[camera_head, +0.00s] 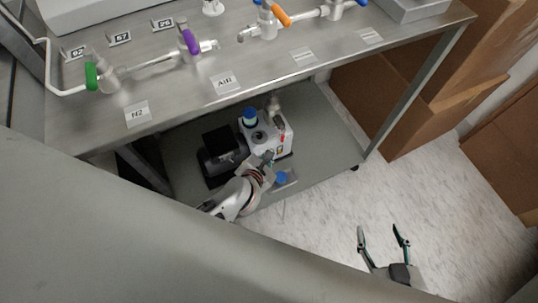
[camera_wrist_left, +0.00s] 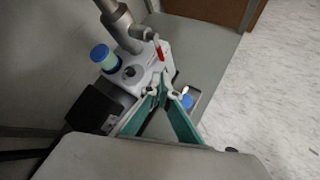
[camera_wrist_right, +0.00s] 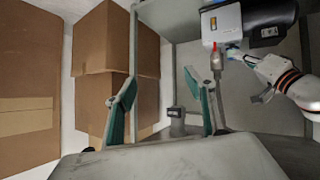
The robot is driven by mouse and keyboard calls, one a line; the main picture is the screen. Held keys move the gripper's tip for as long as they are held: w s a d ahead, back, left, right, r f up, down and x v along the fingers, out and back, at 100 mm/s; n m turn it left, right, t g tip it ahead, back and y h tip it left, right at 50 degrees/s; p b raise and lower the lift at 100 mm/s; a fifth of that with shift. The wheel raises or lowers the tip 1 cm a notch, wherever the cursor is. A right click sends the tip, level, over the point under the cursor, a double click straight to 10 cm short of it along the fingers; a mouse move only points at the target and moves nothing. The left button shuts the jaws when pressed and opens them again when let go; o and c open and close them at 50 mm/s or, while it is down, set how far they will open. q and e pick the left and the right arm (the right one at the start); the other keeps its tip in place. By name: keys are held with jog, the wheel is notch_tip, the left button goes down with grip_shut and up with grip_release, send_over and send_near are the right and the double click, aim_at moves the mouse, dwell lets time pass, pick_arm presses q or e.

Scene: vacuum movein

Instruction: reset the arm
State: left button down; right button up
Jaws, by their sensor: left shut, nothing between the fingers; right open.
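My right gripper (camera_head: 384,240) is open and empty over the pale floor, to the right of the lower shelf. Its two spread fingers also show in the right wrist view (camera_wrist_right: 165,98). My left gripper (camera_head: 268,160) is down at the lower shelf, close to the front of a white and black vacuum pump (camera_head: 272,139). In the left wrist view its green fingers (camera_wrist_left: 160,86) come together at the tips with nothing between them, in front of the pump (camera_wrist_left: 152,62). I cannot tell whether the fingertips touch the pump.
A steel bench (camera_head: 180,84) with green, purple and orange valves stands above the lower shelf (camera_head: 325,150). A blue-capped container (camera_head: 249,116) is at the pump. Cardboard boxes (camera_head: 405,120) stand at the right. The floor (camera_head: 430,200) around my right gripper is clear.

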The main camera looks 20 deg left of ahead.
pick_arm(q)
jog(key=shift+s+r, duration=0.3)
jog(key=shift+s, duration=0.1)
jog(key=s+r+m+t+h+p, duration=0.35)
jog(key=r+m+t+p, duration=0.2)
jog(key=r+m, duration=1.25)
jog(key=s+a+f+m+g+p, duration=0.1)
jog(key=s+a+m+g+p, duration=0.1)
jog(key=s+m, duration=0.6)
jog(key=s+a+f+m+g+y+p, duration=0.1)
jog(key=s+a+f+m+g+p, duration=0.1)
jog(key=s+m, duration=0.5)
jog(key=shift+s+a+m+g+p, duration=0.35)
jog(key=shift+a+m+g+p, duration=0.3)
jog(key=shift+p, duration=0.5)
pick_arm(e)
jog(key=shift+m+g, duration=0.4)
jog(key=shift+m, duration=0.1)
jog(key=v, duration=0.4)
jog(key=shift+a+r, duration=0.2)
jog(key=shift+a, duration=0.1)
